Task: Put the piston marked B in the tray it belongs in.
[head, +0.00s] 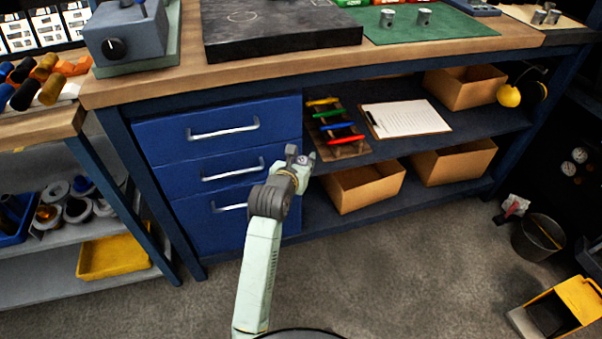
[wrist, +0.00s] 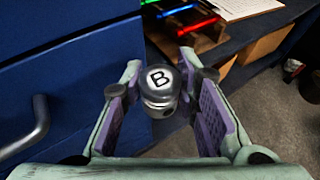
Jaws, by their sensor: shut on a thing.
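The piston marked B (wrist: 158,86) is a short silver cylinder with a black letter B on its pale round top. In the wrist view it sits between the two fingers of my gripper (wrist: 160,78), which is shut on it. Two silver cylinders (head: 387,18) (head: 424,17) stand on a green mat (head: 455,27) on the bench. I cannot tell which tray matches B.
More silver cylinders (head: 545,15) stand on a pale surface at the far right. Cardboard-coloured boxes (head: 362,188), a clipboard (head: 405,118) and a rack of coloured tools (head: 335,127) are on the bench shelves. A yellow tray (head: 112,257) is low at left.

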